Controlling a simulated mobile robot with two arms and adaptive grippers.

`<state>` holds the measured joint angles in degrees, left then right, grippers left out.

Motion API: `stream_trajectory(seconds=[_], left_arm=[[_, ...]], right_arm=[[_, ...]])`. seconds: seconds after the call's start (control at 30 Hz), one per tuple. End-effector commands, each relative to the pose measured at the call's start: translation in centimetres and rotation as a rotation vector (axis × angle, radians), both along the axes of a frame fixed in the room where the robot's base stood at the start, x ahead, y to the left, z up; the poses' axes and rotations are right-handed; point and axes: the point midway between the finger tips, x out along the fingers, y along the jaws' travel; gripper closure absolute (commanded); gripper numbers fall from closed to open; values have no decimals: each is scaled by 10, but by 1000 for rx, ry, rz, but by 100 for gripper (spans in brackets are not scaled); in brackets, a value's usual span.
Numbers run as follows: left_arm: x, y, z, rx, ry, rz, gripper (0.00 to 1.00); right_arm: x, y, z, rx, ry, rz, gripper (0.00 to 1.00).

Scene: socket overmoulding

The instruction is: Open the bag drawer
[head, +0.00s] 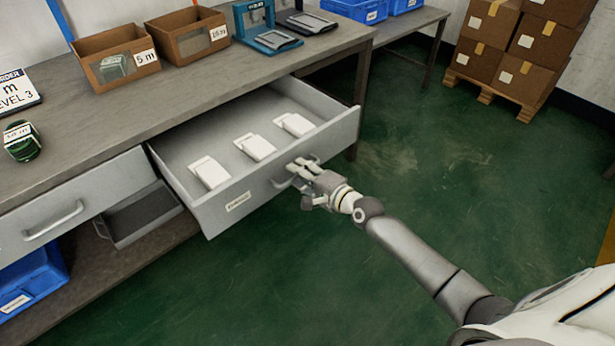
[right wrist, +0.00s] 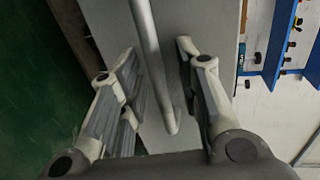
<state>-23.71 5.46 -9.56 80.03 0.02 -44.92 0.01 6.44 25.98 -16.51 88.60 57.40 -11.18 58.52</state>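The grey bag drawer (head: 225,205) is pulled well out from under the workbench. Several flat white bags, one of them the middle bag (head: 255,146), lie in a row inside it. A small label (head: 238,201) is on its front. My right gripper (head: 303,170) is at the drawer's handle, on the right part of the front. In the right wrist view, the handle bar (right wrist: 150,65) runs between the two spread fingers of the right gripper (right wrist: 157,85), with gaps on both sides. The left gripper is out of view.
A closed drawer (head: 75,205) with its own handle is at the left. Below are a dark tray (head: 140,212) and a blue bin (head: 35,280). Cardboard bins (head: 118,58) stand on the workbench (head: 190,95). The green floor (head: 430,190) on the right is clear.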

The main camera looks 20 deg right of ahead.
Motion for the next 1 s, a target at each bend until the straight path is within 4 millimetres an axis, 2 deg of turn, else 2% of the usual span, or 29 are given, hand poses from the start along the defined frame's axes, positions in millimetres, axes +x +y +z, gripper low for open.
stream_trajectory(seconds=[0.17, 0.7, 1.0], left_arm=[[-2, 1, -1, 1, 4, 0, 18], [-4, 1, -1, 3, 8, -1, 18], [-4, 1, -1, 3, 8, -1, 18]], right_arm=[[-14, -5, 2, 0, 1, 0, 69], [-93, -34, 19, -3, 3, 0, 69], [-109, -40, 24, -1, 1, 0, 69]])
